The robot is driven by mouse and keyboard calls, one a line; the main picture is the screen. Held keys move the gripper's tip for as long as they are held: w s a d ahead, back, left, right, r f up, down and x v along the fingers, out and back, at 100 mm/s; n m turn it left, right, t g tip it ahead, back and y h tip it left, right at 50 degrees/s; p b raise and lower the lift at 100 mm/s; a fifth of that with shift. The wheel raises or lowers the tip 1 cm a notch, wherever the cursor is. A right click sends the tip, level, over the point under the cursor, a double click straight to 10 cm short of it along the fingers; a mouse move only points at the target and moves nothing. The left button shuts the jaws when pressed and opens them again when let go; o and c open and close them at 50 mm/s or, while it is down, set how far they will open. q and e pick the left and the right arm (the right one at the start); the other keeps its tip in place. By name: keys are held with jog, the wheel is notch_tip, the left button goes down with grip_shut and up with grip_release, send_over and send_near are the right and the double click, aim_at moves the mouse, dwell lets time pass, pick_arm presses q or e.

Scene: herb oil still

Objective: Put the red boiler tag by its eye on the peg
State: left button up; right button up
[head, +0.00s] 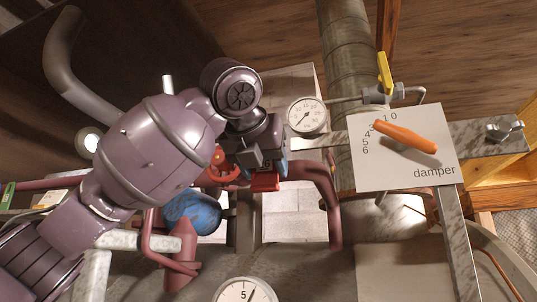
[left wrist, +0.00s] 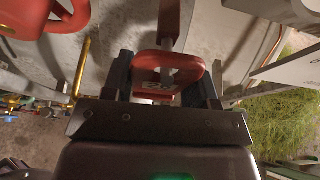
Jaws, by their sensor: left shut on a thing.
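The red boiler tag (head: 265,182) is between the fingers of my left gripper (head: 264,162), which is shut on it. In the left wrist view the tag (left wrist: 143,61) shows as a rounded red loop with pale marking on its lower part, between the dark fingers of my left gripper (left wrist: 163,88). A narrow grey bar shows in the loop's opening, in line with a dark reddish post behind. I cannot tell whether this bar is the peg or whether the eye is around it. My right gripper is not in view.
A red valve wheel (head: 222,172) and a blue ball (head: 193,212) are close left of the tag. A thick red pipe (head: 325,185) bends down on its right. A gauge (head: 307,115) and the damper plate (head: 400,170) with an orange lever (head: 405,137) stand further right.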

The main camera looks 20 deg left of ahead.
pick_arm(q)
jog(key=shift+x, duration=0.9)
dwell(1.8)
jog(key=shift+f, duration=0.1)
dwell(0.6)
jog(key=o, duration=0.9)
jog(key=shift+o, duration=0.2)
jog(key=shift+b+v, duration=0.35)
jog(key=shift+v, duration=0.8)
jog(key=b+v, duration=0.1)
jog(key=v, duration=0.7)
jog(key=shift+s, duration=0.35)
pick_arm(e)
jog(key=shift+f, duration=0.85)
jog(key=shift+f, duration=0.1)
